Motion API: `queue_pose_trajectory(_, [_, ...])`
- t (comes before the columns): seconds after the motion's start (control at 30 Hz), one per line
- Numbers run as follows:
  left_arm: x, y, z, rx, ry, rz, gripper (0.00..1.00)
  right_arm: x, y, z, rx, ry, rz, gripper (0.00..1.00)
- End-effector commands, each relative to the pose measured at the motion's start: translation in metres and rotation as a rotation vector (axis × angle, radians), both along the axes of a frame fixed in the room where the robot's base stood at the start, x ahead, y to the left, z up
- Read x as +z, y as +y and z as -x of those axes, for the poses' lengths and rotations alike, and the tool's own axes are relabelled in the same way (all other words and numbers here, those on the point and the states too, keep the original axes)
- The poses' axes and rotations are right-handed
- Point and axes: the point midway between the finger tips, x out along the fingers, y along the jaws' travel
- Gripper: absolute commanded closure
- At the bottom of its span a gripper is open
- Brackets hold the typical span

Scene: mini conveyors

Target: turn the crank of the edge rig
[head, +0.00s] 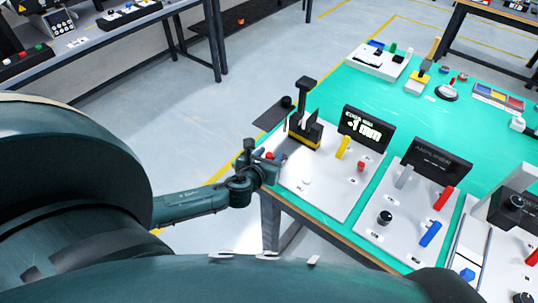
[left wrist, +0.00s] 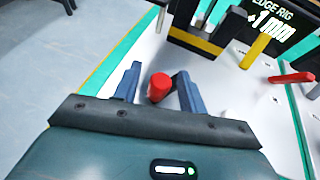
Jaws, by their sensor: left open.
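The edge rig is a white board (head: 325,200) at the near left corner of the green table. Its dark display (head: 367,128) reads "EDGE RIG +1 mm" in the left wrist view (left wrist: 268,18). A red cylindrical knob (head: 269,155), which looks like the crank's handle, is at the board's left edge. My left gripper (head: 271,161) is open there. The crank's arm below the knob is hidden. My right gripper is not in view.
The rig carries a black post with a yellow-striped base (head: 306,132), a yellow lever (head: 343,147) and a small red part (head: 361,166). Another board (head: 410,222) with coloured levers is to the right. Open floor lies left of the table (head: 440,118).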

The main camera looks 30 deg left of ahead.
Motion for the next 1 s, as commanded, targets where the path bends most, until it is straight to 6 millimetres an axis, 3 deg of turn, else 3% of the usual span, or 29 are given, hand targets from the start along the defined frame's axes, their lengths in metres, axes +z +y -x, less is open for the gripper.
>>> queue_pose_trajectory(0.1, [0.0, -0.0001, 0.0001, 0.0, 0.0, 0.0, 0.59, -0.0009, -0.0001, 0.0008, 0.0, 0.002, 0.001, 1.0])
queue_pose_trajectory(0.6, [0.0001, -0.0001, 0.0004, 0.0, 0.0, 0.0, 1.0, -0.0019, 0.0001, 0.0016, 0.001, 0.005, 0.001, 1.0])
queue_pose_trajectory(1.0, [0.0, -0.0044, 0.0019, 0.073, -0.001, 0.004, 1.0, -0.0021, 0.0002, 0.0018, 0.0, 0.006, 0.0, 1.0])
